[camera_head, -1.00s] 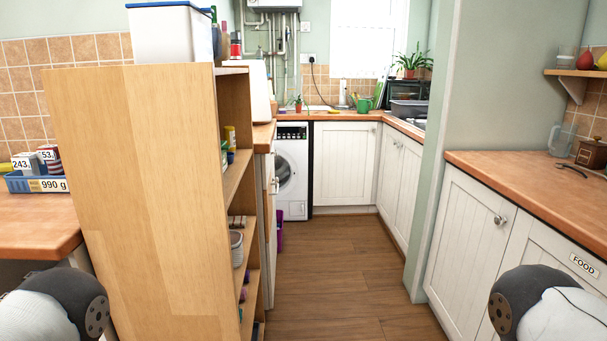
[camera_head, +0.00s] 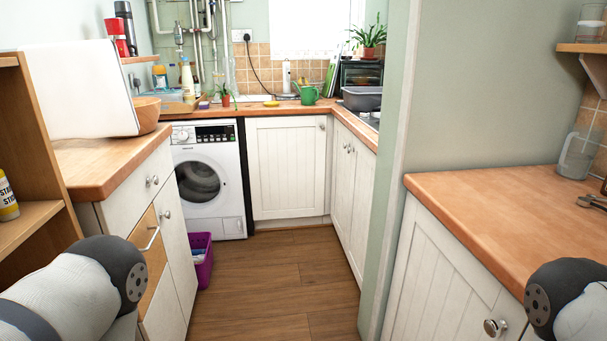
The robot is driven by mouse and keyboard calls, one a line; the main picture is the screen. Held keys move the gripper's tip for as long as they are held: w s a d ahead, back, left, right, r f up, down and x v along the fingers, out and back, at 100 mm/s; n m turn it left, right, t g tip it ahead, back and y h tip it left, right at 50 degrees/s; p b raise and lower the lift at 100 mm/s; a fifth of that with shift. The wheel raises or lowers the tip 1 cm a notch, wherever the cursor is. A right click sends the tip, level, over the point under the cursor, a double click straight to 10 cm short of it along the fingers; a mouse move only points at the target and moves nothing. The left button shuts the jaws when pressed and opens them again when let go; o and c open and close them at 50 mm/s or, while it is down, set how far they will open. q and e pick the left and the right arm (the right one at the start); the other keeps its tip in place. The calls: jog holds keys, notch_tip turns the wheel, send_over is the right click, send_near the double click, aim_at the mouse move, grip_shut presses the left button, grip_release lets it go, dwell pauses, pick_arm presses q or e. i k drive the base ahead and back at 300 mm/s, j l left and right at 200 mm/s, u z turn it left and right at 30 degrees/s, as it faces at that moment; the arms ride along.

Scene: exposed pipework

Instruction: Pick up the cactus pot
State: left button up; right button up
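A small terracotta pot with a thin green plant (camera_head: 224,98) stands on the far counter, left of a green watering can (camera_head: 309,94). A larger spiky plant in a reddish pot (camera_head: 369,46) stands higher up at the back right, on top of a dark oven-like box. Both are too small for me to tell which is the cactus pot. Both are well ahead of me, across the floor. Parts of my two arms show at the lower left and lower right. Neither of my grippers is in view.
A clear wooden floor (camera_head: 264,283) runs ahead between the left drawer unit (camera_head: 150,230) and the right counter (camera_head: 510,215). A purple basket (camera_head: 204,262) stands on the floor by the washing machine (camera_head: 208,180). A green wall end (camera_head: 385,200) juts in at right.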

aim_at(225, 97)
jog(key=i+j+u, duration=0.2)
jog(key=i, duration=1.05)
jog(key=i+l+u, duration=0.15)
jog(key=i, duration=1.05)
